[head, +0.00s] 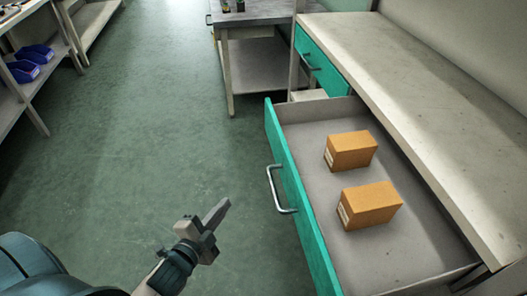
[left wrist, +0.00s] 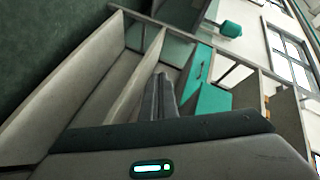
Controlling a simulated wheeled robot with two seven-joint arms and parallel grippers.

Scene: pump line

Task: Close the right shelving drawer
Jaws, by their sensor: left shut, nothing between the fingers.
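The open drawer (head: 305,228) has a teal front, a grey inside and a silver bar handle (head: 272,188). It is pulled far out from under the long bench at the right of the head view. Two brown cardboard boxes, a farther one (head: 350,151) and a nearer one (head: 370,205), lie in it. My left gripper (head: 217,213) is shut and empty. It is left of the drawer front and handle, apart from them, over the green floor. Its closed fingers also show in the left wrist view (left wrist: 159,97). My right gripper is not in view.
A second teal drawer (head: 320,62) farther along the bench looks shut. A grey table (head: 262,18) stands at the back. Shelving with blue bins (head: 38,54) is at the far left. The green floor (head: 150,120) between is clear.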

